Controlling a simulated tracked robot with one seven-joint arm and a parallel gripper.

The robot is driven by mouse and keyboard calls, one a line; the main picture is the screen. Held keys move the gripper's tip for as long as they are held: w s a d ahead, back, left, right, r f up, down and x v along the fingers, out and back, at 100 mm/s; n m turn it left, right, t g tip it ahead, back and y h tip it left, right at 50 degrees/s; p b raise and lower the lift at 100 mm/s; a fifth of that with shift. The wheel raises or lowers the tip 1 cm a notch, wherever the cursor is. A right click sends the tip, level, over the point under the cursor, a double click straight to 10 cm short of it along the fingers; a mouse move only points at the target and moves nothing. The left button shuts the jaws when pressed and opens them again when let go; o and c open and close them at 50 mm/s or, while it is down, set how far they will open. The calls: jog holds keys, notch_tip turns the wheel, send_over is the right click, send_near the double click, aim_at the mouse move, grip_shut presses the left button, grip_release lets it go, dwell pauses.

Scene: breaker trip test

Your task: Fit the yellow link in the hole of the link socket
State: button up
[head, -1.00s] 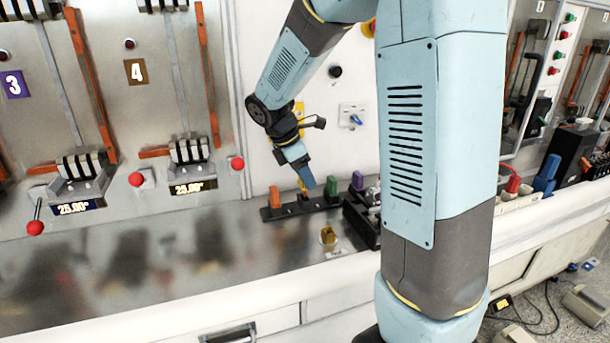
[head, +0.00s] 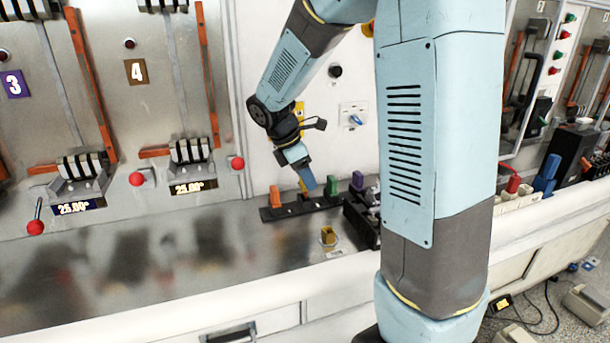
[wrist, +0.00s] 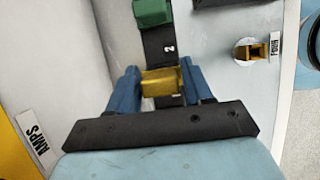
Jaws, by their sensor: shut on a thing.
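The yellow link (wrist: 162,82) is between the two blue fingers of my gripper (head: 308,186), which are shut on it. In the wrist view my gripper (wrist: 161,75) is over a black rack (wrist: 158,48). I cannot tell whether the link still sits in the rack or is just above it. In the head view the fingers hide the link. The link socket (head: 328,237), a yellow-brass piece on a pale round base, stands on the bench in front of the rack. In the wrist view the socket (wrist: 254,51) is at the upper right, beside a "FOUR" label.
The rack also holds an orange link (head: 275,195), a green link (head: 331,186) and a purple link (head: 357,181). Dark equipment (head: 362,222) stands to the right of the rack. The metal bench top to the left is clear. A panel wall rises behind the rack.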

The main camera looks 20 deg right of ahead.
jog(key=shift+f, duration=1.6)
jog(key=o, duration=1.2)
jog(key=shift+c, duration=0.2)
jog(key=v, duration=1.3)
jog(key=shift+a+r, duration=0.15)
jog(key=shift+r, duration=0.2)
jog(key=shift+s, duration=0.1)
jog(key=s+d+r+m+t+y, duration=0.1)
jog(key=s+d+m+t+y, duration=0.1)
jog(key=s+m, duration=0.7)
jog(key=s+d+r+m+t+y, duration=0.2)
jog(key=s+d+m+t, duration=0.1)
jog(key=s+m, duration=0.6)
jog(key=s, duration=0.4)
jog(key=shift+s+t+y, duration=0.3)
jog(key=shift+s, duration=0.05)
